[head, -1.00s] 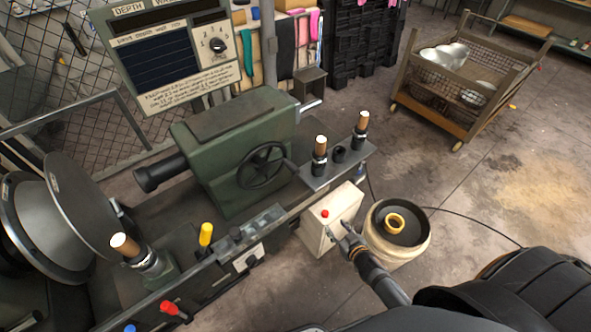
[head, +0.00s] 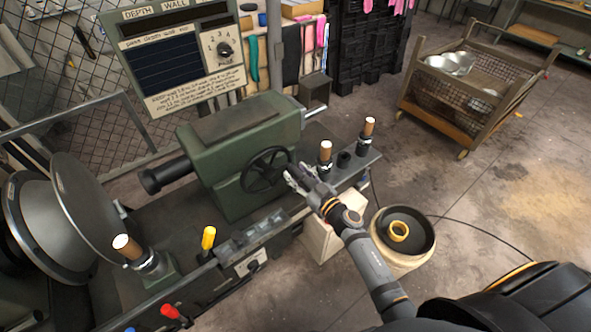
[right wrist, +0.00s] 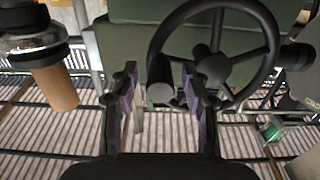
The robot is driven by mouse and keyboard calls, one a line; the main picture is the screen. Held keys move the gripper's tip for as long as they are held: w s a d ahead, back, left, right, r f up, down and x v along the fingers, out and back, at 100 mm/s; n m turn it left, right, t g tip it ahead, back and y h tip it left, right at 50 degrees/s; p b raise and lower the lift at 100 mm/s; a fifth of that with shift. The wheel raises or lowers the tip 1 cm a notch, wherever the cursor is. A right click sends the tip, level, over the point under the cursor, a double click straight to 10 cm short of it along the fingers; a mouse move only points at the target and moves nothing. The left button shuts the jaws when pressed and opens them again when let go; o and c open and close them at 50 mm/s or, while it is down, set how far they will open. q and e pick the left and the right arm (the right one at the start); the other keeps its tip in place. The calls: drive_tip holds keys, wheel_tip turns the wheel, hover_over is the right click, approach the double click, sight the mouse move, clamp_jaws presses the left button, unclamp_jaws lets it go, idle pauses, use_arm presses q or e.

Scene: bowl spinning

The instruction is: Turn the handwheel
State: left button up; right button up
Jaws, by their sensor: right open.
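The black spoked handwheel (head: 265,169) is on the front of the green machine housing (head: 238,150). In the right wrist view the handwheel (right wrist: 216,50) fills the upper right, and its knob (right wrist: 160,82) shows between my fingertips. My right gripper (head: 291,174) is open at the wheel's right side in the head view. In the right wrist view its purple-padded fingers (right wrist: 160,88) stand apart, one on each side of the knob in the picture. I cannot tell whether they touch it. My left gripper is not in view.
Wood-topped tool posts (head: 325,158) stand on a plate (head: 340,172) right of the wheel; one hangs close at upper left in the right wrist view (right wrist: 55,85). A bucket (head: 402,236) and a wire cart (head: 470,95) stand on the floor. A yellow lever (head: 208,238) stands at the front.

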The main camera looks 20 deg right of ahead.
drive_tip(key=shift+w+a, duration=0.2)
drive_tip(key=shift+w, duration=0.5)
clamp_jaws()
